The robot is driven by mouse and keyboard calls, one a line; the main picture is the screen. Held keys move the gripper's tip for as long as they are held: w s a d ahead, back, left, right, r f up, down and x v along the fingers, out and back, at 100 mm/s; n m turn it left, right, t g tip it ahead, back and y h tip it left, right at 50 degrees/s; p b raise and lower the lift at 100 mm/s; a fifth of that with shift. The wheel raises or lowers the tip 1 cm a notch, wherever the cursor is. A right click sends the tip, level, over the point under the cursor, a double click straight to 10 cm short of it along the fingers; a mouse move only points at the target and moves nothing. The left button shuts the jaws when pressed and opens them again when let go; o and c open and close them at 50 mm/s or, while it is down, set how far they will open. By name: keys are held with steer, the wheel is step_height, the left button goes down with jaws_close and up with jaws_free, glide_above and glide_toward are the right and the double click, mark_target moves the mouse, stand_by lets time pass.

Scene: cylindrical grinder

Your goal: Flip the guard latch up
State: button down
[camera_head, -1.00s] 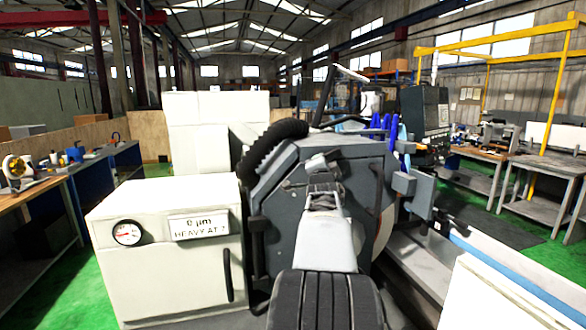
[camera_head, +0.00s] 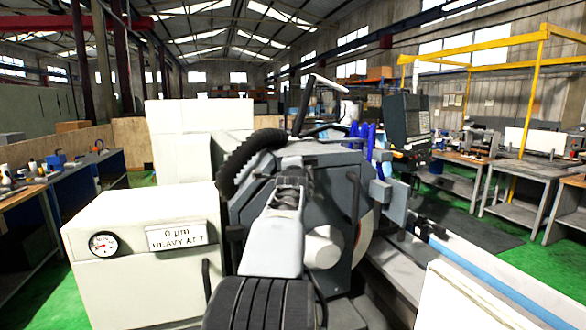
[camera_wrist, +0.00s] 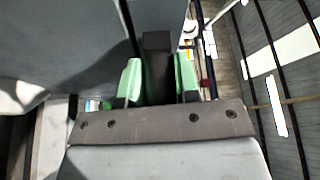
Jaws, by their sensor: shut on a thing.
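My gripper (camera_wrist: 158,78) shows in the wrist view with a green-padded finger on each side. It is shut on a dark, narrow block, which I take to be the guard latch (camera_wrist: 157,45), beside a large grey surface. In the head view my gripper (camera_head: 291,172) is against the upper front of the grinder's dark grey guard (camera_head: 327,180). My own arm and gripper hide the latch there, so I cannot tell its angle from that view.
A black ribbed hose (camera_head: 240,165) arches at the guard's left. A white cabinet (camera_head: 140,250) with a gauge stands at the lower left. Blue nozzles (camera_head: 367,135) and a control panel (camera_head: 405,125) are on the right. Workbenches (camera_head: 530,165) stand farther right.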

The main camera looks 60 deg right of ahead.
steer(key=shift+a+r, duration=0.1)
steer(key=shift+r, duration=0.55)
steer(key=c, duration=1.2)
jaws_free()
steer(key=shift+o, duration=1.4)
steer(key=shift+f, duration=0.2)
steer(key=shift+o, duration=0.2)
steer(key=shift+f, duration=0.1)
steer(key=b+v, duration=0.5)
steer(key=v, duration=0.8)
steer(key=shift+s+a, duration=0.25)
steer(key=shift+f, duration=0.2)
